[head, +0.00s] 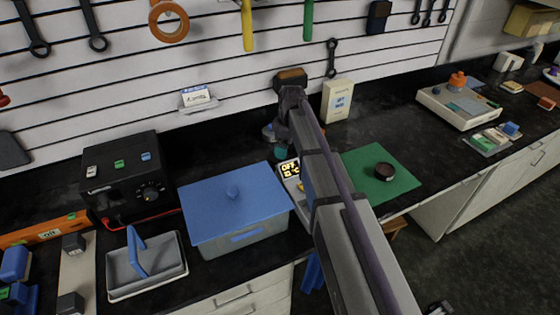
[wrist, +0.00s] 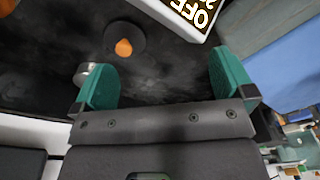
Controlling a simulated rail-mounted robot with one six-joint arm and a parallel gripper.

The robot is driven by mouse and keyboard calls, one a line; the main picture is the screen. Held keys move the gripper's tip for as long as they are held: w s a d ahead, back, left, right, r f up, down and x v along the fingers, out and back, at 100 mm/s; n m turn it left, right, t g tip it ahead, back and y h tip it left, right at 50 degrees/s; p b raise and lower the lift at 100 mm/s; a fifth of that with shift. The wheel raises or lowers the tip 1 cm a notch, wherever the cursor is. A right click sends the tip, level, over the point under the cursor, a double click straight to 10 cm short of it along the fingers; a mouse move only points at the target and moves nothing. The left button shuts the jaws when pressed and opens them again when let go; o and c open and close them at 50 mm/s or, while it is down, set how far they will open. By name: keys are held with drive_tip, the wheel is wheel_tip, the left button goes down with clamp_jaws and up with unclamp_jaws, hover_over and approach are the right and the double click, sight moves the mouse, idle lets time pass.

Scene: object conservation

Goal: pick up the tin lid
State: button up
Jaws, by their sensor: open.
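My gripper (head: 281,152) is over the black counter, left of the green mat, mostly hidden behind my own arm in the head view. In the wrist view my gripper (wrist: 166,77) has its two teal fingers wide apart, with bare dark counter showing between them. A small silvery round piece (wrist: 84,73) shows beside the left finger, partly covered by it; I cannot tell whether it is the tin lid. A dark round thing with an orange top (wrist: 123,44) lies beyond the fingers. A dark round tin (head: 384,171) with a reddish-brown top stands on the green mat (head: 402,187).
A device with a lit "OFF" display (head: 290,168) is close to my gripper, and a blue-lidded bin (head: 215,205) is left of it. A white box (head: 337,102) stands behind, against the wall. Bare counter lies right of the mat.

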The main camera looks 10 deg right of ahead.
drive_tip(key=w+n, duration=0.1)
drive_tip(key=w, duration=0.1)
drive_tip(key=w+n, duration=0.1)
drive_tip(key=w, duration=0.2)
drive_tip(key=w+n, duration=0.2)
drive_tip(key=w, duration=0.1)
drive_tip(key=shift+w+d+f, duration=0.2)
drive_tip(key=shift+d+f, duration=0.1)
drive_tip(key=shift+f, duration=0.1)
drive_tip(key=shift+s+f+b, duration=0.15)
drive_tip(key=shift+f+b, duration=0.05)
drive_tip(key=shift+b, duration=0.2)
drive_tip(key=f+b, duration=0.7)
drive_tip(key=a+f+b, duration=0.1)
drive_tip(key=f+b, duration=0.2)
drive_tip(key=shift+a+f+b, duration=0.1)
drive_tip(key=shift+f+b, duration=0.2)
drive_tip(key=shift+s+r, duration=0.1)
drive_tip(key=shift+r, duration=0.1)
drive_tip(key=c, duration=0.8)
